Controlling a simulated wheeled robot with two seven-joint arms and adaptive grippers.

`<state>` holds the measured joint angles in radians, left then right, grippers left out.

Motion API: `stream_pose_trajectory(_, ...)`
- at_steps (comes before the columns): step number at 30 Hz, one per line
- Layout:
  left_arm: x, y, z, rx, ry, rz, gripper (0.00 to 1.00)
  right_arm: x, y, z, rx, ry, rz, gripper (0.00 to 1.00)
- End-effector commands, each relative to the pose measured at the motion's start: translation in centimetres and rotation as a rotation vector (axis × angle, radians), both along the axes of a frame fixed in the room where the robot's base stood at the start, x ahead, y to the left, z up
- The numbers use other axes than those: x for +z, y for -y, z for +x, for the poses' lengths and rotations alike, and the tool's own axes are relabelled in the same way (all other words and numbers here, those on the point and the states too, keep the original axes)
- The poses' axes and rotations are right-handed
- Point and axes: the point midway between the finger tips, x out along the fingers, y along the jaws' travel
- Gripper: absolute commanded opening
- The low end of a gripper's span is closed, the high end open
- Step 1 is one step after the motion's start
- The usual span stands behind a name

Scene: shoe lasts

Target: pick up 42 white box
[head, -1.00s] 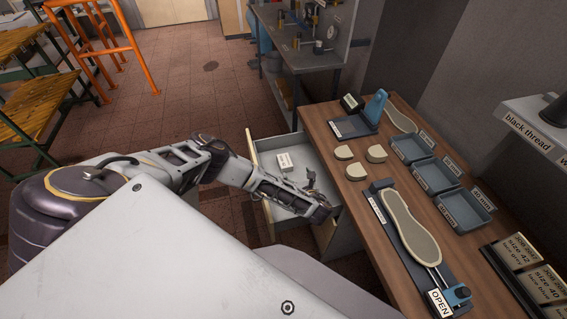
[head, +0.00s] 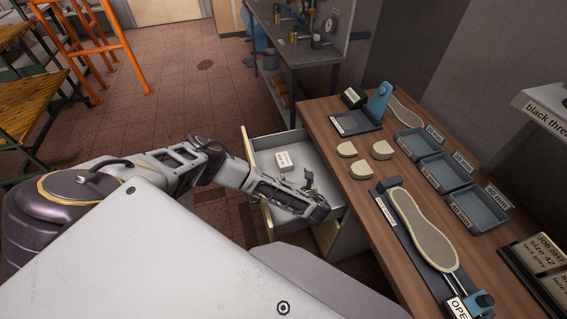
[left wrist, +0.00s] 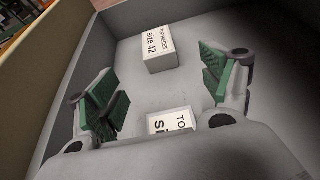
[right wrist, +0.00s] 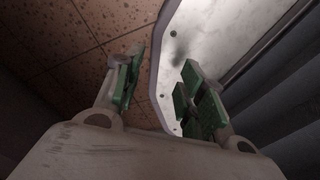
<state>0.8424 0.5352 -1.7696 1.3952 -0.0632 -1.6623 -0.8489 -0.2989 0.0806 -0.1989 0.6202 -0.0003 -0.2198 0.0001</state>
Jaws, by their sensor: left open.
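A small white box (head: 284,161) lies in the open drawer (head: 252,147) beside the workbench. In the left wrist view the white box (left wrist: 158,48) reads "TOP PIECES size 42" and sits on the drawer floor beyond my fingers. A second white box (left wrist: 171,123) lies closer, between my fingers and partly hidden by my gripper's body; its size number is covered. My left gripper (left wrist: 166,92) is open and empty over the drawer; it also shows in the head view (head: 316,198). My right gripper (right wrist: 160,88) has its fingers apart, with nothing between them.
The drawer's walls surround my left gripper. The wooden bench (head: 345,195) on the right carries three pale pieces (head: 347,149), a sole on a fixture (head: 425,230) and blue-grey trays (head: 477,208). A grey table (head: 300,55) stands behind. Open floor lies left of the drawer.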

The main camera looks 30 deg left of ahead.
Motion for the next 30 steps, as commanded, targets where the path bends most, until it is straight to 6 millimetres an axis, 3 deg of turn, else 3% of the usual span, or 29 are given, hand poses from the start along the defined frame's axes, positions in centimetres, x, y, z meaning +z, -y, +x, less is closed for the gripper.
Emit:
stream_pose_trajectory(5, -0.3, -0.5, 0.4, 0.000, 0.001, 0.001, 0.80, -0.1, 0.0, 0.0, 0.000, 0.000, 0.000, 0.40)
stream_pose_trajectory(17, -2.0, -3.8, 3.2, 0.001, 0.001, 0.003, 0.80, -0.5, 0.2, 0.0, 0.001, -0.001, -0.002, 0.40)
stream_pose_trajectory(30, -3.3, -6.1, 5.1, 0.000, 0.000, 0.000, 0.80, -0.8, 1.8, 0.2, 0.004, 0.002, -0.019, 0.40)
